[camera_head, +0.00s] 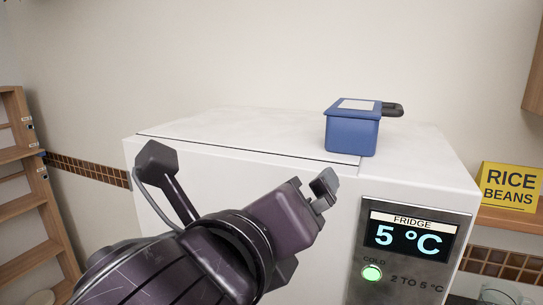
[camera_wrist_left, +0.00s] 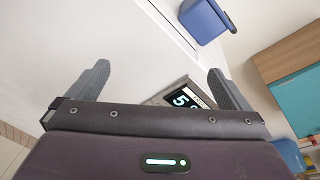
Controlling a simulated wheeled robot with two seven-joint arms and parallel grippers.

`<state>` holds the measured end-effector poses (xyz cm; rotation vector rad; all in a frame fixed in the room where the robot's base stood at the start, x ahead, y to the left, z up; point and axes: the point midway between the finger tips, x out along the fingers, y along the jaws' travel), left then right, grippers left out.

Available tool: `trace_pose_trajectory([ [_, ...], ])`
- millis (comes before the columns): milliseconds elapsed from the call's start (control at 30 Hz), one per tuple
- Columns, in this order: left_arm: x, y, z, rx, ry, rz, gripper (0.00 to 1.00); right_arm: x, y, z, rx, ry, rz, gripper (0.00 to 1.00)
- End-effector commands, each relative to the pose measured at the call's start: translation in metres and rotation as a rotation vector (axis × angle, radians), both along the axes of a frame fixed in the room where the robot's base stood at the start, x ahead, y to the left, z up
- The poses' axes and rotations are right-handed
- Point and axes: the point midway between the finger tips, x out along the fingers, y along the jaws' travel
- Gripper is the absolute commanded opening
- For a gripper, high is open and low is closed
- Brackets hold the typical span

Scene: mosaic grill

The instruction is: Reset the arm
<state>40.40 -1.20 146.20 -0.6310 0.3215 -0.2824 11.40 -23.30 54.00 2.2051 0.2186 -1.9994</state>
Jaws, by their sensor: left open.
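My left gripper (camera_head: 322,190) reaches in from the lower left in the head view, in front of the white fridge (camera_head: 230,205). In the left wrist view the gripper (camera_wrist_left: 160,85) has its two fingers wide apart with nothing between them. It is apart from the blue lidded container (camera_head: 352,135), which stands upright on the fridge top and has a dark handle at its right. The container also shows at the top of the left wrist view (camera_wrist_left: 202,18). My right gripper is in neither view.
The fridge's display panel (camera_head: 412,245) reads 5 °C, with a lit green button below. A yellow rice and beans box (camera_head: 510,187) stands on a ledge at the right. Wooden shelves (camera_head: 30,200) stand at the far left. The fridge top left of the container is clear.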

Motion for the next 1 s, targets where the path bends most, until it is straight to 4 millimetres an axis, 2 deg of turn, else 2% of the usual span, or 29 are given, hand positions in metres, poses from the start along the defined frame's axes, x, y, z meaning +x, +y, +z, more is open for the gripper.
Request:
trace_pose_trajectory([
  [167, 0.028, 0.022, -0.056, -0.267, 0.252, 0.114, 1.00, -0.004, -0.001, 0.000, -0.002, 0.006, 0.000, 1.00],
  [233, 0.038, 0.034, -0.087, -0.409, 0.379, 0.194, 1.00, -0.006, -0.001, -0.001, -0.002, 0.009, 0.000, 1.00],
  [333, 0.048, 0.057, -0.145, -0.646, 0.580, 0.361, 1.00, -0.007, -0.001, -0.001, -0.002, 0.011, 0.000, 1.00],
  [433, 0.048, 0.082, -0.205, -0.881, 0.756, 0.569, 1.00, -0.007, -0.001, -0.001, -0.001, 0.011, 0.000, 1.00],
  [600, 0.024, 0.125, -0.302, -1.228, 0.954, 0.976, 1.00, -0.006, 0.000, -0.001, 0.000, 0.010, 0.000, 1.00],
  [700, 0.004, 0.146, -0.343, -1.374, 0.997, 1.184, 1.00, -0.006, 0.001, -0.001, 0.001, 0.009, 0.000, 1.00],
  [800, -0.015, 0.162, -0.373, -1.478, 1.007, 1.354, 1.00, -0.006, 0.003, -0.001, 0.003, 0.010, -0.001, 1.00],
  [1000, -0.052, 0.189, -0.417, -1.629, 0.975, 1.638, 1.00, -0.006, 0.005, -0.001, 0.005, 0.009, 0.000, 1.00],
])
